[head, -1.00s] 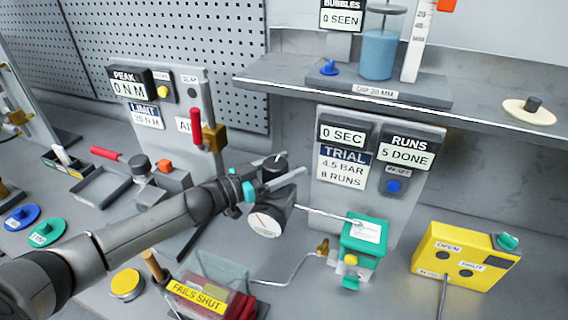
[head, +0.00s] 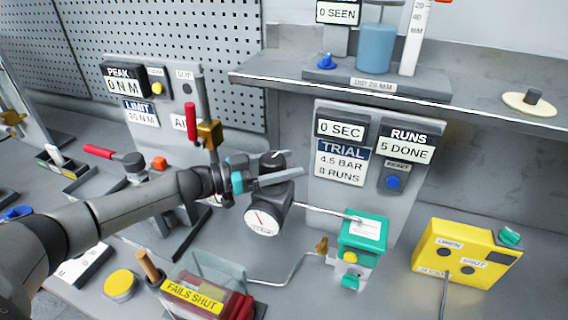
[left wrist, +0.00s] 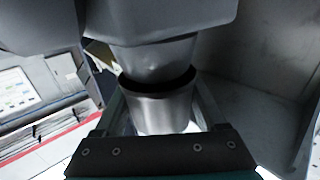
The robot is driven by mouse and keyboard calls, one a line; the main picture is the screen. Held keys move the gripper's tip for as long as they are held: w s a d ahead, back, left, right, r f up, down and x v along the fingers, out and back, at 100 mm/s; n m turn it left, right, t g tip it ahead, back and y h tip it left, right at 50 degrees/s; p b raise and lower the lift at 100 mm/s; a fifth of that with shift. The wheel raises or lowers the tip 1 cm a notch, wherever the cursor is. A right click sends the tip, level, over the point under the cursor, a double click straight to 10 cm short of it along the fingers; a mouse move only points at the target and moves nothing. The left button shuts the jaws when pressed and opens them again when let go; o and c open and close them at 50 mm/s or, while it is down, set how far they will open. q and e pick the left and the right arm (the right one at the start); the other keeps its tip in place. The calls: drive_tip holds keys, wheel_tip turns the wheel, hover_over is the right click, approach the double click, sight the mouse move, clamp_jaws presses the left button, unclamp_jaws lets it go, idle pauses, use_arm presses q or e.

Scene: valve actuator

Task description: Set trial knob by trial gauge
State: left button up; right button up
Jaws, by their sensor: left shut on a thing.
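The trial gauge (head: 262,221) is a round white dial with a red needle on a dark regulator body; its figures are too small to read. The dark trial knob (head: 272,159) is on top of that body, with a pale mark on its top. My left gripper (head: 274,177) is shut on the knob, its fingers reaching around it from the left. In the left wrist view a grey metallic round part (left wrist: 163,106) sits between the fingers. The trial panel (head: 341,163) reads 4.5 BAR, 8 RUNS. My right gripper is not in view.
A teal-topped box (head: 362,235) is right of the gauge, joined by a thin pipe. A yellow OPEN/SHUT box (head: 465,255) is farther right. The FAILS SHUT bin (head: 193,296) is in front. A brass valve with a red handle (head: 209,133) stands close behind my arm. The runs counter (head: 408,146) reads 5 DONE.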

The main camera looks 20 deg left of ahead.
use_arm(q)
drive_tip(key=o, duration=1.3)
drive_tip(key=b+v, duration=0.1)
drive_tip(key=v, duration=1.4)
drive_tip(key=shift+s, duration=0.1)
